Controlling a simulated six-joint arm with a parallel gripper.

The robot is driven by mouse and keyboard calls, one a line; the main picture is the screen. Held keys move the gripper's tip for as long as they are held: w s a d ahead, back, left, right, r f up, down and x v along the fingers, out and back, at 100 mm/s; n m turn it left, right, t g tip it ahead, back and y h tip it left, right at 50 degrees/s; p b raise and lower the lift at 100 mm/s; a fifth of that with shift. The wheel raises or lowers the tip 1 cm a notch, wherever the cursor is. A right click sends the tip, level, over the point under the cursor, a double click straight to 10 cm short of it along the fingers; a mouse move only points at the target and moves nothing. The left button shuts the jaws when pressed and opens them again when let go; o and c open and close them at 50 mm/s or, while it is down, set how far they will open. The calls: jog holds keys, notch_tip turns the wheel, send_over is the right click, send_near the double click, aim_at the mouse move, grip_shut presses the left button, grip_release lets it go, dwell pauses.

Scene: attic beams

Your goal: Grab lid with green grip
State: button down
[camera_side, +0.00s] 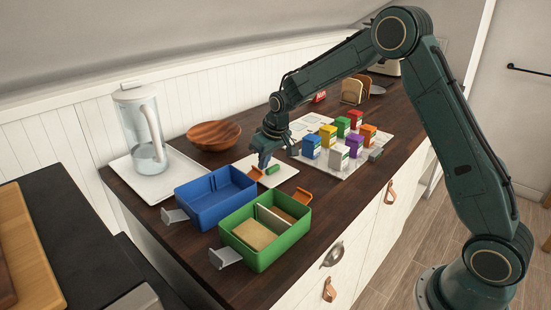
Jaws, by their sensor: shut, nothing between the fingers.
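A flat white lid (286,178) lies on the dark wooden counter, behind the blue and green boxes. Its small green grip (273,169) stands on top of it. My gripper (263,165) points down over the lid, just left of the green grip. Its fingers are shut and empty. Whether a fingertip touches the lid or the grip I cannot tell at this size.
A blue box (195,204) and a green box (285,247) with orange and grey latches stand in front. Several coloured small boxes stand on a white mat (334,171) to the right. A wooden bowl (214,134) and a glass pitcher (142,125) stand left.

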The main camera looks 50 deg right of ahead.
jog(key=s, duration=2.3)
jog(key=shift+s, duration=0.2)
jog(key=shift+w, duration=0.15)
jog(key=shift+w, duration=1.95)
jog(key=v, duration=1)
jog(key=shift+s, duration=0.1)
jog(key=shift+f, duration=0.1)
